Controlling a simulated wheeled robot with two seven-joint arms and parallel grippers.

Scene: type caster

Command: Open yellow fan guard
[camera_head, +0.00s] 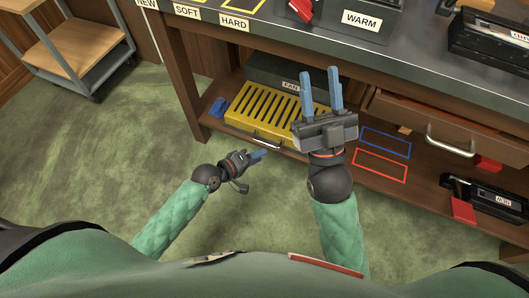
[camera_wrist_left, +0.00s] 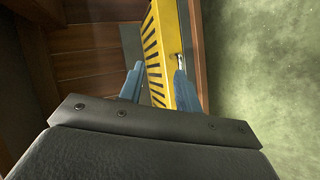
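The yellow slotted fan guard (camera_head: 250,101) lies on the lower shelf in front of a dark box labelled FAN (camera_head: 270,75). A silver handle (camera_head: 267,143) is at its front edge. My left gripper (camera_head: 260,154) is just in front of and below the handle. In the left wrist view, my left gripper (camera_wrist_left: 158,83) has its blue fingers apart, with the yellow guard (camera_wrist_left: 154,45) between and beyond them and the handle (camera_wrist_left: 180,62) near the right fingertip. I see no grasp. My right gripper (camera_head: 321,88) is open and empty, above the shelf at the guard's right end.
A wooden drawer (camera_head: 415,122) with a silver handle is to the right. Blue (camera_head: 386,142) and red (camera_head: 380,166) outlines mark the lower shelf. A blue piece (camera_head: 218,107) lies left of the guard. The bench top (camera_head: 280,45) overhangs the shelf. Green floor in front is clear.

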